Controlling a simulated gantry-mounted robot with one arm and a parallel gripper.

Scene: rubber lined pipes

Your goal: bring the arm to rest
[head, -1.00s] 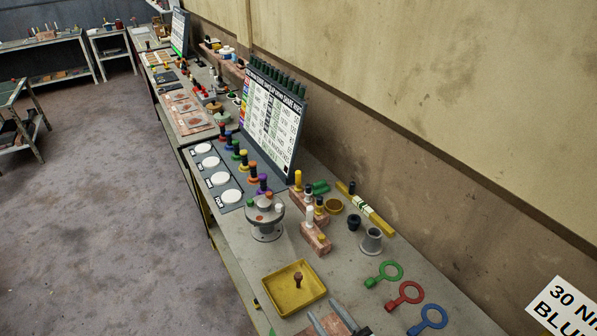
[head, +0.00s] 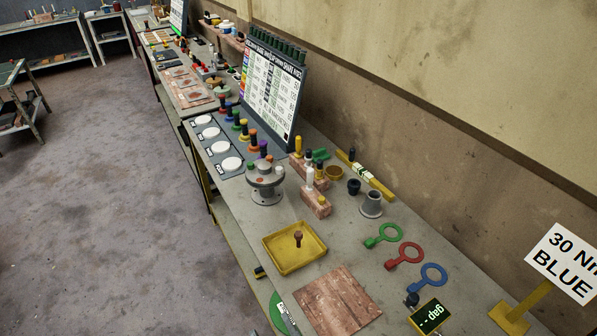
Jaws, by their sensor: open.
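My gripper and arm do not show in the present head view. The workbench (head: 370,262) runs from the lower right to the upper left along a wall. On its near part, a reddish-brown board (head: 337,299) lies bare, with nothing of mine over it. A yellow tray (head: 279,261) beside it holds a small brown knobbed piece (head: 298,239). A grey flanged fitting (head: 266,186) stands behind the tray.
Green (head: 388,234), red (head: 409,254) and blue (head: 433,273) ring-ended tools lie to the right. A small display (head: 429,317) and a "30 Nm BLUE" sign (head: 566,262) are nearer. A chart board (head: 273,95) stands farther back. Open floor (head: 100,220) lies left.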

